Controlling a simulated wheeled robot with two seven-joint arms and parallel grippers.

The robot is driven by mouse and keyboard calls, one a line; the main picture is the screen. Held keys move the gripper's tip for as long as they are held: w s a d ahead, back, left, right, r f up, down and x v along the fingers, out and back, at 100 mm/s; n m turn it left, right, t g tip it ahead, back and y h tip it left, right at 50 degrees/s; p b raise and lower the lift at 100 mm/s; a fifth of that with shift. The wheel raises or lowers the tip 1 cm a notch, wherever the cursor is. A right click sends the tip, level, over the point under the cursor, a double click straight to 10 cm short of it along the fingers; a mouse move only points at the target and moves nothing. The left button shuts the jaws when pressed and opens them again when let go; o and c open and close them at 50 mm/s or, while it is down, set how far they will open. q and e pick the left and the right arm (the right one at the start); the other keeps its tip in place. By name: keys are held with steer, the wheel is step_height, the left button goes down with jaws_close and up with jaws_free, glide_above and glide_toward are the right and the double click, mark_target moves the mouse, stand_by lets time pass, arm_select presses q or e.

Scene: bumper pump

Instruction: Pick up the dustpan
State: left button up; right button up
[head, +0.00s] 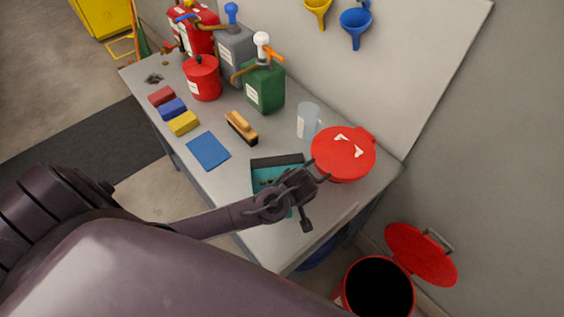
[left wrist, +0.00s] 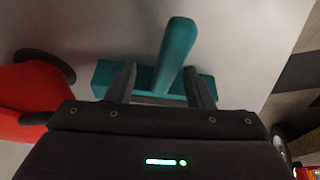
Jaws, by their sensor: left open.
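The teal dustpan (head: 265,174) lies on the grey workbench with a dark part along its far side, partly hidden by my left arm. My left gripper (head: 308,198) is over the near right part of the bench, beside the dustpan. In the left wrist view, the dustpan's teal handle (left wrist: 176,52) points away from me and runs between the spread fingers of my left gripper (left wrist: 162,82). The fingers are open and not closed on the handle. Whether either finger touches it, I cannot tell. My right gripper is not in view.
A red lidded basin (head: 340,158) stands close to the right of the gripper. An open red bin (head: 378,290) is at the lower right.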

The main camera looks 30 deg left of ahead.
arm_select(q)
steer(key=shift+p+x, duration=0.3)
steer(key=shift+x, duration=1.4)
steer(key=c, duration=0.7)
steer(key=shift+w, duration=0.1)
jaws_close()
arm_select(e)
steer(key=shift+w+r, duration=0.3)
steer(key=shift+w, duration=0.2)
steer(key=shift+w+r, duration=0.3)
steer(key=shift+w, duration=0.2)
